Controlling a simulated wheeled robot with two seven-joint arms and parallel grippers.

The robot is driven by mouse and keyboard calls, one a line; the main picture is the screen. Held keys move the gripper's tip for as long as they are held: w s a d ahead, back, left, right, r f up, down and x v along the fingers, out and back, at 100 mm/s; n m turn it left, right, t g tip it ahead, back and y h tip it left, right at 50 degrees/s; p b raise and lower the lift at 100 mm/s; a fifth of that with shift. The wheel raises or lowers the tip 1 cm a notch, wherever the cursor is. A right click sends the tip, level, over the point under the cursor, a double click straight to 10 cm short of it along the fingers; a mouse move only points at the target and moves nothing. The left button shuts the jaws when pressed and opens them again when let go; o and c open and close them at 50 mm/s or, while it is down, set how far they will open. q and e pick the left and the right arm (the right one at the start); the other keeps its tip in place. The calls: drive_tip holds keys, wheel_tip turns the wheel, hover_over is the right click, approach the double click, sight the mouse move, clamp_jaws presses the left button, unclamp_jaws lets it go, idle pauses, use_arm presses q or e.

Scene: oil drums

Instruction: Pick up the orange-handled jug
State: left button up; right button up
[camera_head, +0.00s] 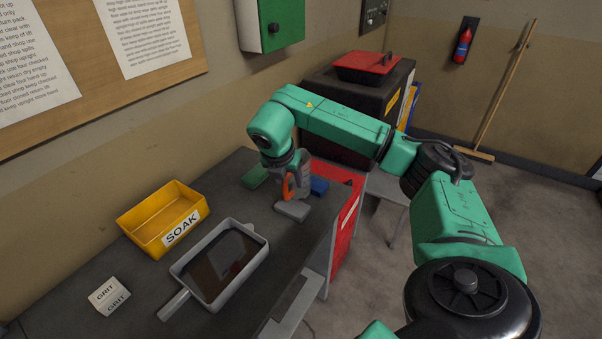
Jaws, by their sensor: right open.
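The orange-handled jug (287,188) stands on the dark bench near its right end. Its orange handle faces the front left, and its grey body is partly hidden. My right arm reaches in from the right, with its wrist bent down over the jug. My right gripper (292,166) is open at the top of the jug. I cannot tell whether its fingers touch the jug. My left gripper is not in view.
A grey tray of dark liquid (176,304), a yellow SOAK bin (143,233) and a white GRIT block (109,295) are on the bench. A grey block (292,211), a green item (254,177) and a blue item (320,186) lie close around the jug. A red-fronted cabinet (345,228) is beyond.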

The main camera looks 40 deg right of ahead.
sight(285, 182)
drive_tip(key=shift+w+d+f+p, duration=0.15)
drive_tip(key=shift+w+f+p, duration=0.4)
drive_tip(key=shift+w+d+f+p, duration=0.15)
drive_tip(key=shift+w+f+p, duration=0.4)
drive_tip(key=w+f, duration=0.1)
drive_tip(key=f, duration=0.1)
drive_tip(key=w+d+f, duration=0.1)
drive_tip(key=shift+w+f+p, duration=0.3)
drive_tip(key=shift+f, duration=0.05)
drive_tip(key=shift+s+r, duration=0.15)
drive_tip(key=shift+s, duration=0.15)
drive_tip(key=c, duration=0.3)
drive_tip(key=shift+s+d+r, duration=0.1)
drive_tip(key=shift+s+d, duration=0.05)
drive_tip(key=shift+s, duration=0.3)
clamp_jaws()
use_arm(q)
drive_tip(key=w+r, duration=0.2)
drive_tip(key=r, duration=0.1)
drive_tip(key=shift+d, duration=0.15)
